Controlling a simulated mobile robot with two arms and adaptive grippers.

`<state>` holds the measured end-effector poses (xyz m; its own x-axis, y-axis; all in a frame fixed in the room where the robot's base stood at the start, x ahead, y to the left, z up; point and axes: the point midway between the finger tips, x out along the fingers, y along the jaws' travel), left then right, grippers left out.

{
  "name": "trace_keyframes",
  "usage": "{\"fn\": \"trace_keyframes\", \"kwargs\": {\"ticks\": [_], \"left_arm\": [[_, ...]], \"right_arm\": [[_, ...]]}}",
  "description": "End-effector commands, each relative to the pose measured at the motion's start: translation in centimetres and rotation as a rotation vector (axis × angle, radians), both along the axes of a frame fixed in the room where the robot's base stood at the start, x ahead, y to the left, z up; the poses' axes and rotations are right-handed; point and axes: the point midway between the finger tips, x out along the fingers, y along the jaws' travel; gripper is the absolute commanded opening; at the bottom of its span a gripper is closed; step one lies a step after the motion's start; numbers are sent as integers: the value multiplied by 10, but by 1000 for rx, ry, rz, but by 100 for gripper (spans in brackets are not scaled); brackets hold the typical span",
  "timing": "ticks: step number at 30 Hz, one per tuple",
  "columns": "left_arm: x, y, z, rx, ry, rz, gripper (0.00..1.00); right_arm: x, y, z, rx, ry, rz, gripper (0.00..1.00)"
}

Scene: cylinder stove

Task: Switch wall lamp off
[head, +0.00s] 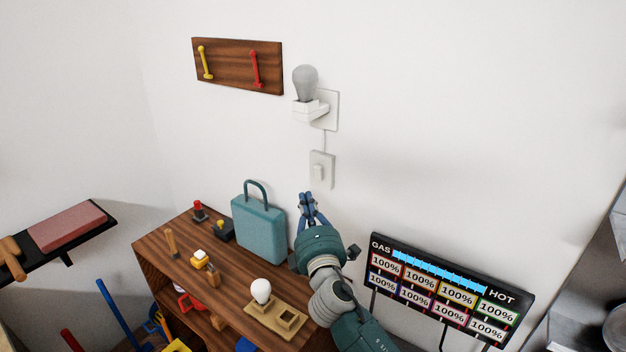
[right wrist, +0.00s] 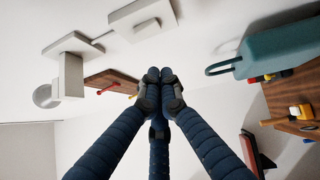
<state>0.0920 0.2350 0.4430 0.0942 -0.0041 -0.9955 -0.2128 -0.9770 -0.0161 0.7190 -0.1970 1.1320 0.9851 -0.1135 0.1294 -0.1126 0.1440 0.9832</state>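The wall lamp (head: 305,82) is a bulb in a white holder (head: 311,109) on the wall. Its bulb looks grey, with no glow. Below it, joined by a cord, is a white wall switch (head: 321,170) with a small rocker. The right wrist view shows the switch (right wrist: 140,18) at the top and the lamp holder (right wrist: 70,74) at the left. My right gripper (head: 307,196) is just below the switch, apart from it. In the right wrist view its fingers (right wrist: 160,74) are together with nothing seen between them. My left gripper is not in view.
A wooden shelf unit (head: 174,232) below holds a teal case (head: 260,228), a white bulb (head: 261,291) on a wooden base and small knobs. A rack (head: 237,66) with yellow and red handles hangs upper left. A gas panel (head: 445,290) stands right. The wall right of the switch is clear.

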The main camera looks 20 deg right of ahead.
Motion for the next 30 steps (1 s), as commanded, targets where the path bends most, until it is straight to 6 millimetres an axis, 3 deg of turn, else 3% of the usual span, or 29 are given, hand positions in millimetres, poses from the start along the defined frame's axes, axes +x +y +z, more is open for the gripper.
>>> {"fn": "trace_keyframes", "kwargs": {"ticks": [3,9,15,26,30], "left_arm": [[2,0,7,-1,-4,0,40],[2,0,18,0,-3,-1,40],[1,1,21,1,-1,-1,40],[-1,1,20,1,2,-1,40],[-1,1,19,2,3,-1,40]], "right_arm": [[27,-3,6,-1,0,-1,0],[51,-21,11,-1,2,-2,0],[61,-33,12,-1,0,0,0],[62,-35,12,0,1,1,0],[67,-42,20,1,-3,0,0]]}}
